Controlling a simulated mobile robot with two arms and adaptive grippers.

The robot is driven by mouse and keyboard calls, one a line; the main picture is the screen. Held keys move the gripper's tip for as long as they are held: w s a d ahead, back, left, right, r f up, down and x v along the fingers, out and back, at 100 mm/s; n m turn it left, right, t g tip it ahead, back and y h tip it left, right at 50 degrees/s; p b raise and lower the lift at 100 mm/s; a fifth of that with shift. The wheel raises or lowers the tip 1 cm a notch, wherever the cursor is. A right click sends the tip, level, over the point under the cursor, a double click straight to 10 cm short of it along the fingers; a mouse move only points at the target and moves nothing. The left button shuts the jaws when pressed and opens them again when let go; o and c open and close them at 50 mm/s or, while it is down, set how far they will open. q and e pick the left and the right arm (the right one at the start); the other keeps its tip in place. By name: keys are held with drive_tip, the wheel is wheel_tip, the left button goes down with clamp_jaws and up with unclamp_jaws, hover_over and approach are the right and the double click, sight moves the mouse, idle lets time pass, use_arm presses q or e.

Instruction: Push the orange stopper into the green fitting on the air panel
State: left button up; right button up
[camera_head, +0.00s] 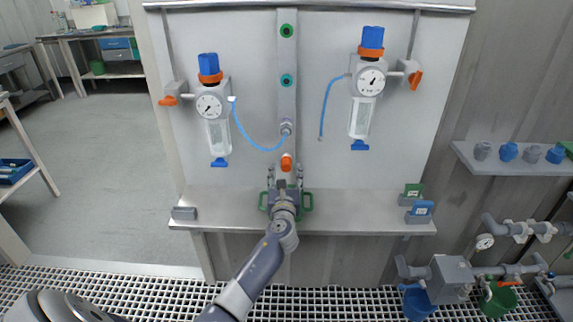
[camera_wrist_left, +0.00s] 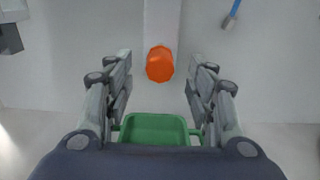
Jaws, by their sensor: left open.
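The orange stopper (camera_head: 286,162) sits low on the vertical strip of the air panel (camera_head: 330,60). In the left wrist view the stopper (camera_wrist_left: 160,65) shows its round end, slightly beyond the fingertips and centred between them; I cannot tell how it is held to the strip. The green fitting (camera_head: 287,31) is the ring at the top of the strip, with a dark open centre. My left gripper (camera_head: 285,181) is open and points at the panel just below the stopper, apart from it. The left wrist view shows both its fingers (camera_wrist_left: 160,85) spread, with nothing between them. My right gripper is not in view.
A teal fitting (camera_head: 287,80) and a grey fitting with a blue hose (camera_head: 262,148) are between stopper and green fitting. A green tray (camera_wrist_left: 155,129) lies under my gripper. Gauge units (camera_head: 212,107) (camera_head: 368,84) flank the strip. A second blue hose (camera_head: 326,105) hangs right of it.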

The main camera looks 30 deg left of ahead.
sight(286, 170)
use_arm(q)
drive_tip(key=shift+b+x, duration=0.35)
drive_tip(key=shift+x, duration=1.65)
clamp_jaws()
drive_tip(key=shift+s+d+f+p, duration=0.1)
drive_tip(key=shift+s+d+p, duration=0.15)
drive_tip(key=shift+p, duration=0.25)
drive_tip(key=shift+s+d+r, duration=0.15)
drive_tip(key=shift+s+r, duration=0.05)
drive_tip(key=shift+s, duration=0.3)
drive_tip(key=shift+p+v, duration=0.7)
drive_tip(key=shift+v, duration=0.25)
drive_tip(key=shift+p+v, duration=0.5)
drive_tip(key=shift+v, duration=0.7)
